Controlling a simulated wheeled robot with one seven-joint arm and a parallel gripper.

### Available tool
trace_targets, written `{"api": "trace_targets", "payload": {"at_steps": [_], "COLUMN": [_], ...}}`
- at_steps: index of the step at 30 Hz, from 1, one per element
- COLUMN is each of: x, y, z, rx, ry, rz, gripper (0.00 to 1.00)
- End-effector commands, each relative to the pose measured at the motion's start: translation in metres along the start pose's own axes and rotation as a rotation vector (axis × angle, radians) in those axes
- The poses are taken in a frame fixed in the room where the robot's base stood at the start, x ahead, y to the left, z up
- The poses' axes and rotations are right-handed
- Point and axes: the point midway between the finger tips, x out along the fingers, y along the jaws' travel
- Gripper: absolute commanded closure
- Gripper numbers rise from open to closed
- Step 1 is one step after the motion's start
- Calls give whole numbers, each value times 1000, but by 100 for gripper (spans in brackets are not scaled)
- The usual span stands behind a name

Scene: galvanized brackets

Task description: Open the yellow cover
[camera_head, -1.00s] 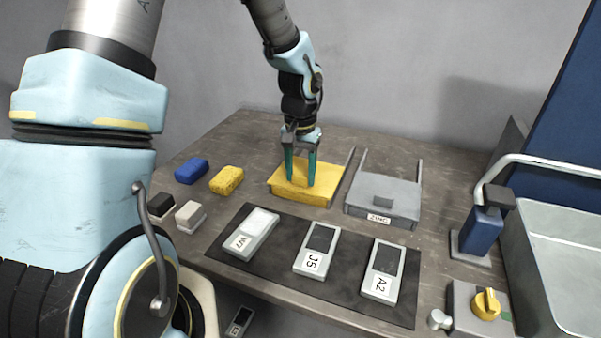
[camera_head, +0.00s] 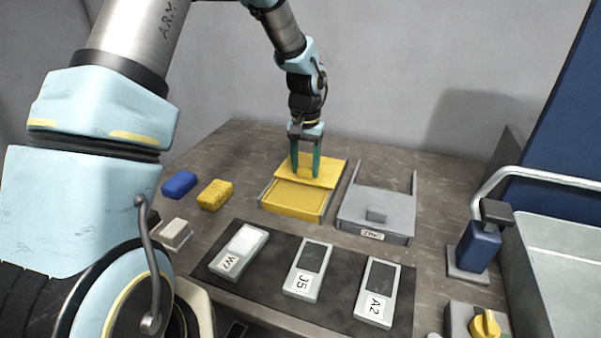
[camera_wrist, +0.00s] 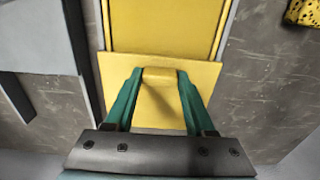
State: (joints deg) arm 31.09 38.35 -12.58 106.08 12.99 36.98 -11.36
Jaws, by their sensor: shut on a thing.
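The yellow cover (camera_head: 318,166) is a flat plate slid toward the back of its yellow box (camera_head: 296,200). The front part of the box is uncovered and shows a yellow recessed inside. My gripper (camera_head: 306,174) has green fingers, one on each side of the cover's raised yellow handle. In the wrist view my gripper (camera_wrist: 158,88) is shut on the handle (camera_wrist: 159,77) of the cover (camera_wrist: 112,80). The yellow box (camera_wrist: 165,30) lies beyond the cover there. The cover's back part reaches past the box's rails.
A grey box with a grey lid (camera_head: 376,214) stands right of the yellow one. Blue (camera_head: 179,184) and yellow (camera_head: 215,194) sponges lie left. A dark mat (camera_head: 330,310) in front bears devices labelled W7, J5 and A2. A blue dispenser (camera_head: 478,246) stands at right.

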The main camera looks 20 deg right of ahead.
Motion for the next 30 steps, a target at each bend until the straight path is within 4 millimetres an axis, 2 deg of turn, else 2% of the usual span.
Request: {"api": "trace_targets", "payload": {"at_steps": [11,12,19,30], "x": [0,0,0,-6], "y": [0,0,0,0], "z": [-4,-4,-4,-4], "rx": [0,0,0,0], "ry": [3,3,1,2], "rz": [1,1,1,0], "gripper": [100,42,16,15]}}
